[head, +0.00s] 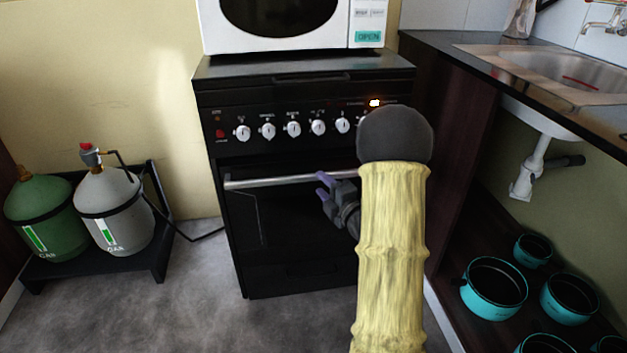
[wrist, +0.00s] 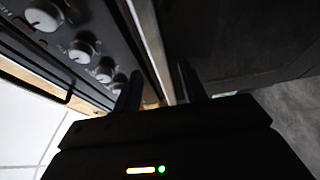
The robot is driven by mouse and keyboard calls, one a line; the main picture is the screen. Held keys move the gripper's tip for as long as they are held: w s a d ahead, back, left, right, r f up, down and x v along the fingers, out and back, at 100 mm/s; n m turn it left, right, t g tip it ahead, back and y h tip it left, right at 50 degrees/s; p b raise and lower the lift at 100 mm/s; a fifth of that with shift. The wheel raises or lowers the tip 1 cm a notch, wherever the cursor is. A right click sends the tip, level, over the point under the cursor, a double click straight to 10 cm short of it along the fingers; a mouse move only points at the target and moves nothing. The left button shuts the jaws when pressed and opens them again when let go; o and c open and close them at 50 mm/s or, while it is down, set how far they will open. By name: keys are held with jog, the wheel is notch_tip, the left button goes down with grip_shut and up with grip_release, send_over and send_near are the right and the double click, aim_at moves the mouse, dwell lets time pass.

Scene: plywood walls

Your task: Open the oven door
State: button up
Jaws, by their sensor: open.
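The black oven (head: 285,200) stands in the middle of the head view with its door (head: 275,235) shut. A silver bar handle (head: 262,182) runs along the door's top edge; my arm hides its right end. My gripper (head: 321,186) is open at the handle's right part, with its purple fingertips pointing left. In the wrist view, the handle (wrist: 147,40) shows as a pale bar running down towards the gap between the two dark fingers (wrist: 160,88). I cannot tell if they touch it.
White knobs (head: 293,129) line the oven front above the handle. A white microwave (head: 290,45) sits on top. Gas bottles (head: 112,210) stand on a rack at left. A sink counter (head: 450,62) with teal pots (head: 494,290) below is at right. The floor (head: 200,295) before the oven is clear.

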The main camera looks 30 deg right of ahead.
aim_at(315, 178)
jog(key=w, duration=0.5)
jog(key=shift+w+a+b, duration=0.1)
jog(key=shift+a+b, duration=0.2)
jog(key=shift+b, duration=0.1)
grip_shut()
